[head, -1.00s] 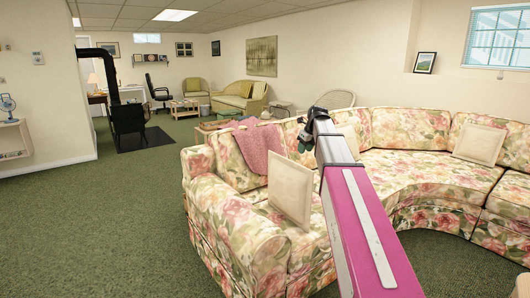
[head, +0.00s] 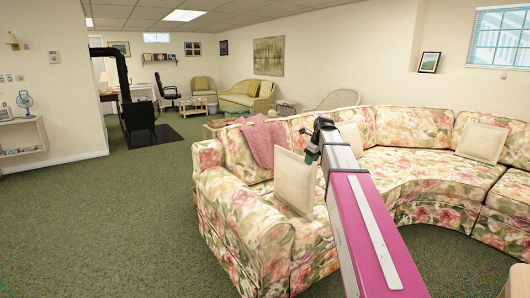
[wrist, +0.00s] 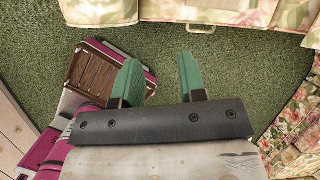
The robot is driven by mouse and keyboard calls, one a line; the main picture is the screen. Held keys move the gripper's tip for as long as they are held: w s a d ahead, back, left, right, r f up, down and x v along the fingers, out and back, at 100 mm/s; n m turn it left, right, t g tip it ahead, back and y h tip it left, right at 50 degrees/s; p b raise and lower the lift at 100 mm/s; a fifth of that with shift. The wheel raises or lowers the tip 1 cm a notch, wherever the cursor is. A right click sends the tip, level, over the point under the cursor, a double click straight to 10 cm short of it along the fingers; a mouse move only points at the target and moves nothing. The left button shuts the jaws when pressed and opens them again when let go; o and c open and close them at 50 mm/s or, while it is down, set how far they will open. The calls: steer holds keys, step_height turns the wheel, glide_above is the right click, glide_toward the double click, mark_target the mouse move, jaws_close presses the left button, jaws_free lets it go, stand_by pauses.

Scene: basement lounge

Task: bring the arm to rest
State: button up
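My arm, magenta and grey, reaches out over the front of the floral sofa (head: 240,215) in the head view. My gripper (head: 313,150) is at its far end, small and dark, in front of the sofa's seat back. In the wrist view my gripper (wrist: 160,75) shows two green fingers spread apart with nothing between them. Green carpet (wrist: 220,70) lies beneath the fingers.
The sofa curves around to the right, with cream cushions (head: 295,182) and a pink blanket (head: 262,142) on it. A black stove (head: 138,117) stands at the back left. Open green carpet (head: 110,220) fills the left. A shelf (head: 22,140) stands at the left wall.

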steer(key=s+a+f+n+g+h, duration=0.2)
steer(key=s+f+n+g, duration=0.1)
steer(key=s+f+n, duration=2.3)
steer(key=s+f, duration=0.3)
steer(key=f, duration=0.1)
steer(key=shift+s+f+n, duration=0.15)
steer(key=shift+f+n, duration=0.15)
steer(key=shift+f, duration=0.1)
